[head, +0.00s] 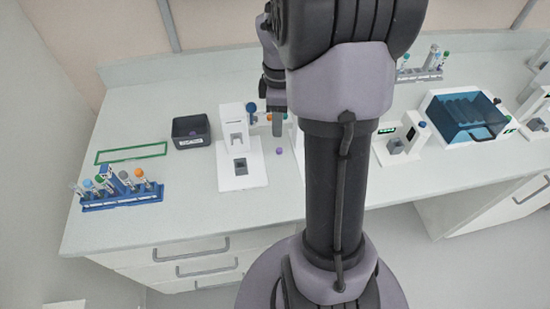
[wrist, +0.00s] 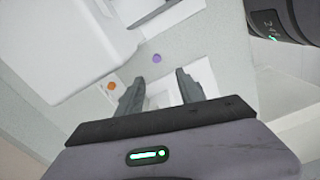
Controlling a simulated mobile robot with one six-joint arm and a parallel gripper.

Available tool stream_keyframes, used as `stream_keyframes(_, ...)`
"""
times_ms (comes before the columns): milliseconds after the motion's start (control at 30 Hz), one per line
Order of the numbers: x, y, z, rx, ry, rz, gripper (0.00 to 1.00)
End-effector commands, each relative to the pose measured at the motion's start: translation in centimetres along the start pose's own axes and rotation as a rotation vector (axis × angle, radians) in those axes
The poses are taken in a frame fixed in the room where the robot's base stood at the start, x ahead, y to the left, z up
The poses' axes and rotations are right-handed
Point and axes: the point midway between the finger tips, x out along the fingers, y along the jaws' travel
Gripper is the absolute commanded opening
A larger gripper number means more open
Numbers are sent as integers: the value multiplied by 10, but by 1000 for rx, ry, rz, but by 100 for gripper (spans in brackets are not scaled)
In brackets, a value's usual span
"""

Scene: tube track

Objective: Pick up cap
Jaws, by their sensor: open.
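A small purple cap (head: 279,151) lies on the white bench top, to the right of a white device with a square well. It also shows in the wrist view (wrist: 157,58), beyond my fingertips and between their lines. My gripper (wrist: 155,80) is open, with nothing between its fingers. In the head view my gripper (head: 277,127) hangs above and behind the purple cap, apart from it. A small orange cap (wrist: 111,86) lies left of my fingers in the wrist view. The task does not say which cap is meant.
The white device (head: 238,162) stands left of the purple cap. Farther left are a dark bin (head: 191,131) and a blue tube rack (head: 122,196). A blue-lidded box (head: 467,116) stands at the right. My arm hides the bench middle.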

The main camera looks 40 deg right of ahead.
Motion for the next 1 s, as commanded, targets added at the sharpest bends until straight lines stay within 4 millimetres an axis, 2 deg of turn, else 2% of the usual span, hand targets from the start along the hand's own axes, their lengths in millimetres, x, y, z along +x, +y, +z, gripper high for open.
stream_keyframes(33,22,0,0,0,-1,-2,44)
stream_keyframes(133,48,0,0,0,0,-2,44)
stream_keyframes(200,59,0,0,1,0,0,44)
stream_keyframes(367,72,1,0,2,0,1,44)
stream_keyframes(600,117,6,2,2,0,0,44)
stream_keyframes(833,118,7,2,2,0,2,44)
stream_keyframes(1000,118,7,2,2,0,2,10)
